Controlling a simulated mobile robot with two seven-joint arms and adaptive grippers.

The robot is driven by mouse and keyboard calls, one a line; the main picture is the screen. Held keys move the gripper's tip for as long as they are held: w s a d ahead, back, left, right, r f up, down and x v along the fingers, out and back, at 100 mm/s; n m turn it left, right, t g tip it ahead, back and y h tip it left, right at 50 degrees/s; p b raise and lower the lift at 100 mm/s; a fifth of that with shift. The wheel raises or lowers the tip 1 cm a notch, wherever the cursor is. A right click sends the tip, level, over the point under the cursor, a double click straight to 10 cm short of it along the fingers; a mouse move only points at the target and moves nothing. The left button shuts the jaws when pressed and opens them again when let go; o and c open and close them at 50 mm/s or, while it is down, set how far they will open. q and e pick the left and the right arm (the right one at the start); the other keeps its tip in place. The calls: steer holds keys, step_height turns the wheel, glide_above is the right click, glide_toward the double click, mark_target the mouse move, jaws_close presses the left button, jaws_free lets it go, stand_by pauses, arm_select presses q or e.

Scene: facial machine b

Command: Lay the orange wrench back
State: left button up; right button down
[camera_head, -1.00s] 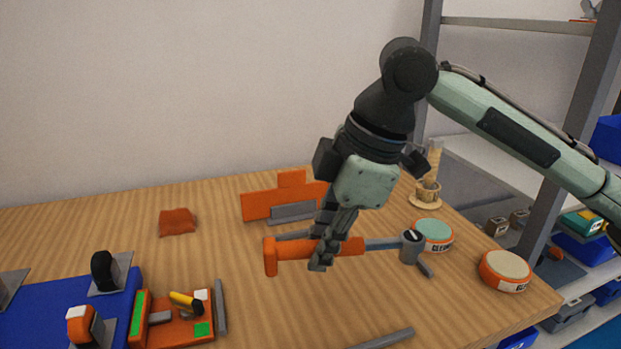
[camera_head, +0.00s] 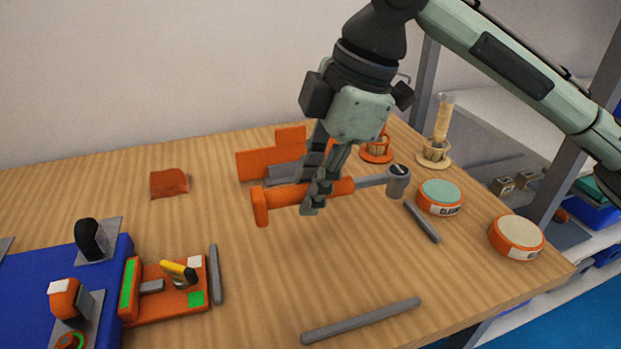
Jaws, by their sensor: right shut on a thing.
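The orange wrench (camera_head: 335,188) has an orange handle with a wide orange end at the left and a grey shaft with a round grey head at the right. My right gripper (camera_head: 311,205) is shut around the orange handle and holds the wrench roughly level above the table. An orange stand with a grey part (camera_head: 262,165) is behind the wrench, partly hidden by the gripper. My left gripper is not in the view.
Two round tins (camera_head: 441,195) (camera_head: 517,236) stand at the right. Grey bars lie on the table, one at the front (camera_head: 361,321), one near the tins (camera_head: 423,221). A blue board (camera_head: 25,285) and an orange toggle clamp base (camera_head: 160,310) are at the left. An orange cloth (camera_head: 169,183) lies behind.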

steer(key=shift+f, duration=0.7)
step_height(320, 180, down, 3)
steer(key=shift+f+b, duration=0.2)
steer(key=shift+b, duration=0.5)
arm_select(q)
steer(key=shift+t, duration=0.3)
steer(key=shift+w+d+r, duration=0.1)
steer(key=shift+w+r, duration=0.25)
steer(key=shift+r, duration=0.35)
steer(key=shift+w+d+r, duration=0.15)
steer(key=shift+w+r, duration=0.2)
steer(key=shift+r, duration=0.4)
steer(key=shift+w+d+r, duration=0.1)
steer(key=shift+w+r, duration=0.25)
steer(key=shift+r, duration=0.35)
arm_select(e)
steer(key=shift+f, duration=1.4)
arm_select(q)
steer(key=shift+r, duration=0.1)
arm_select(e)
steer(key=shift+f, duration=0.4)
steer(key=c, duration=1.3)
jaws_free()
